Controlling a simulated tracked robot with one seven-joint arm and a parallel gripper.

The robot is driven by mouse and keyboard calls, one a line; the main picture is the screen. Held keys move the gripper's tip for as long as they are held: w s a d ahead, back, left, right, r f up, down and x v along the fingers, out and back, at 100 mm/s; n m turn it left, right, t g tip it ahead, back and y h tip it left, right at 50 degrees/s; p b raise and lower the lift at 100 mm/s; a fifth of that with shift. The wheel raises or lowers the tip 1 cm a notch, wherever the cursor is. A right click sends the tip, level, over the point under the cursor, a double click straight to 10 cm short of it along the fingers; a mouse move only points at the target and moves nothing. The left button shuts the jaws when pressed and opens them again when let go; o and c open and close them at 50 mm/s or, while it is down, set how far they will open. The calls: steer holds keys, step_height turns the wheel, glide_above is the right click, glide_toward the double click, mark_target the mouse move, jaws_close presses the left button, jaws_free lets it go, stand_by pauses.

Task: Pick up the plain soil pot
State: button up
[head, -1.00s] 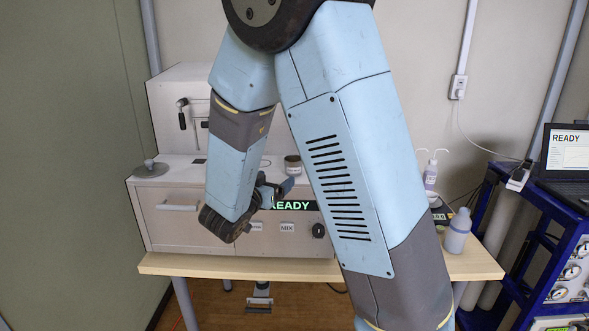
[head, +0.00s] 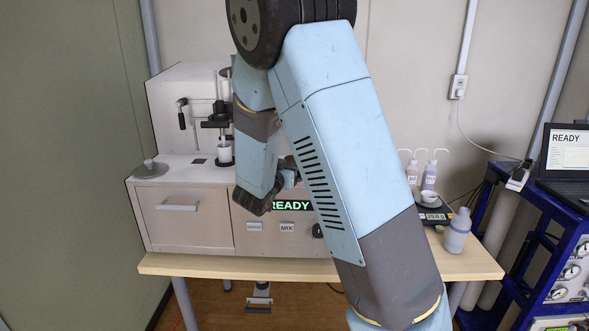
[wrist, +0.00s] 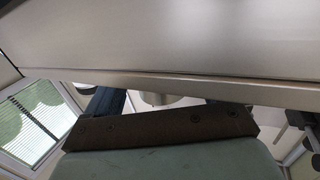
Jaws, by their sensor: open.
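The pot that stood on top of the analyser is hidden behind my arm in the head view. In the wrist view, a rounded pale metal shape (wrist: 158,98), perhaps that pot, shows partly between my dark fingers, cut off by a large edge above and my wrist below. My gripper (head: 289,178) is mostly hidden beside my forearm, in front of the analyser's upper edge; it also shows in the wrist view (wrist: 160,101), fingers apart. I cannot tell whether it touches the pot. A white cup (head: 225,153) stands under the analyser's spindle.
The white analyser (head: 185,225) reads READY on its display (head: 290,205) and fills the left of the wooden table (head: 200,264). A scale with a white dish (head: 428,196) and several bottles, one at the front (head: 457,232), stand right. A blue cart (head: 490,215) is beyond.

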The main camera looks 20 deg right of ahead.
steer(key=shift+w+d, duration=0.15)
steer(key=c, duration=1.2)
